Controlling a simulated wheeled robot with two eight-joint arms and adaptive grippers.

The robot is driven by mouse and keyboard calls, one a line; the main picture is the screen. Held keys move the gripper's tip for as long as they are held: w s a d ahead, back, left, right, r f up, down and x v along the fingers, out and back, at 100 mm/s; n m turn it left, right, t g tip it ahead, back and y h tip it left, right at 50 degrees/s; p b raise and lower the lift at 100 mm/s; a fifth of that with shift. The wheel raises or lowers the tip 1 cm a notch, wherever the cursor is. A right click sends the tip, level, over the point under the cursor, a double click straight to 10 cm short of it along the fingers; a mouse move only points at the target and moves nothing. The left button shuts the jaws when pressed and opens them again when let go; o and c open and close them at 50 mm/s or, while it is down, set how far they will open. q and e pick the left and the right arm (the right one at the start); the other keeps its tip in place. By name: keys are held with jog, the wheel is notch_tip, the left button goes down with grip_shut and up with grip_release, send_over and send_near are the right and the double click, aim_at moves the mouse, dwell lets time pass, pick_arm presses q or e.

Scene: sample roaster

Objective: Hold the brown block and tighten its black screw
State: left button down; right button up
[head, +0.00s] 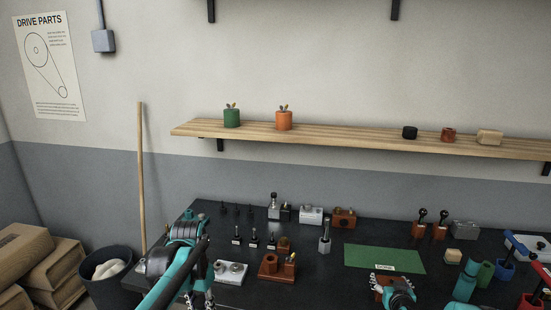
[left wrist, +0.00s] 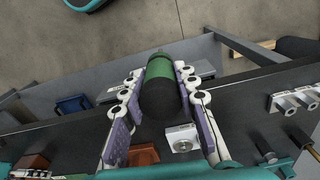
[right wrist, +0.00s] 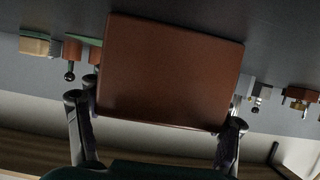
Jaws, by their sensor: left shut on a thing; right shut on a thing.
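The brown block (right wrist: 170,72) fills the middle of the right wrist view, a flat reddish-brown face toward the camera. My right gripper (head: 392,282) is shut on it, one finger at each side, low over the front of the bench in the head view. The block's black screw cannot be made out. My left gripper (left wrist: 160,82) is shut on a green-and-black cylindrical tool (left wrist: 160,70), held between its two purple pads. In the head view my left arm reaches in at the lower left, and its fingertips are not clear there.
A green mat (head: 384,258) lies behind my right gripper on the dark bench. Brown blocks with black knobs (head: 419,229) stand beyond its right end. A brown stand (head: 270,268) and labelled small black parts (head: 253,240) sit between my arms.

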aim_at(200, 300)
pick_arm(q)
jog(key=shift+r, duration=2.5)
pick_arm(e)
jog(key=o, duration=1.5)
jog(key=shift+f, duration=0.1)
jog(key=shift+c, duration=0.2)
jog(key=v, duration=1.2)
